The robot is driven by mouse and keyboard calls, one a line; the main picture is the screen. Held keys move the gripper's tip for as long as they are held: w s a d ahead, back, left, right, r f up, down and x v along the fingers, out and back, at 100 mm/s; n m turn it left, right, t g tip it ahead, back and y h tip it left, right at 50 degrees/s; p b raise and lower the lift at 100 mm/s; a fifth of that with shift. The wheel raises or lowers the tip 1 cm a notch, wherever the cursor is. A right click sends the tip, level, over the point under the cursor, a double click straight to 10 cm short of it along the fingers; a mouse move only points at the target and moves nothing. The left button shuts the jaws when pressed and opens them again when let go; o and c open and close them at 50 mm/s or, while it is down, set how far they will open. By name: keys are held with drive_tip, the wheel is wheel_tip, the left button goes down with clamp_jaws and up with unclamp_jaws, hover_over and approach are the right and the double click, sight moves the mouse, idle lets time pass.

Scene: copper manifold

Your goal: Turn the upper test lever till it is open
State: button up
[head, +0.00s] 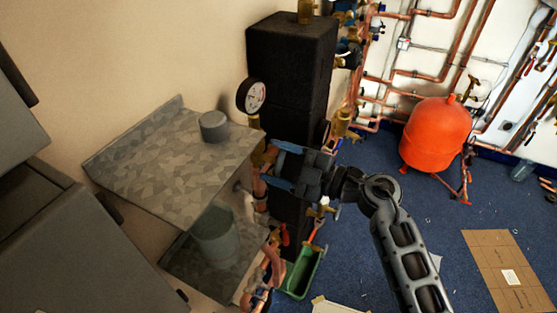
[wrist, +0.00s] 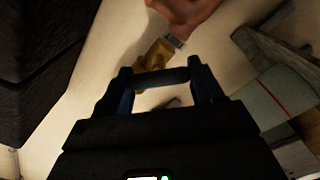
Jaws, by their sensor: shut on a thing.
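My gripper (head: 280,168) has its blue fingers at the pipework just right of the grey shelf in the head view. In the wrist view, its two fingers (wrist: 160,74) stand on either side of a dark bar (wrist: 163,78), which I take to be the upper test lever. My gripper is shut on this lever. A brass valve body (wrist: 155,54) sits just beyond the bar. The lever's angle is hard to tell, and in the head view the fingers hide it.
A pressure gauge (head: 251,96) stands above my gripper, beside a tall black block (head: 289,60). A grey patterned shelf (head: 150,165) is close on the left. A green tray (head: 301,273) lies below. An orange tank (head: 436,135) stands at right on blue carpet.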

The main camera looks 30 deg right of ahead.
drive_tip(key=n, duration=0.4)
drive_tip(key=shift+f+n, duration=0.15)
drive_tip(key=shift+n, duration=0.15)
drive_tip(key=shift+f+n, duration=0.15)
drive_tip(key=shift+n, duration=1.65)
drive_tip(key=o, duration=1)
drive_tip(key=shift+c, duration=0.2)
drive_tip(key=b+v, duration=0.1)
drive_tip(key=v, duration=0.7)
drive_tip(key=shift+a, duration=0.15)
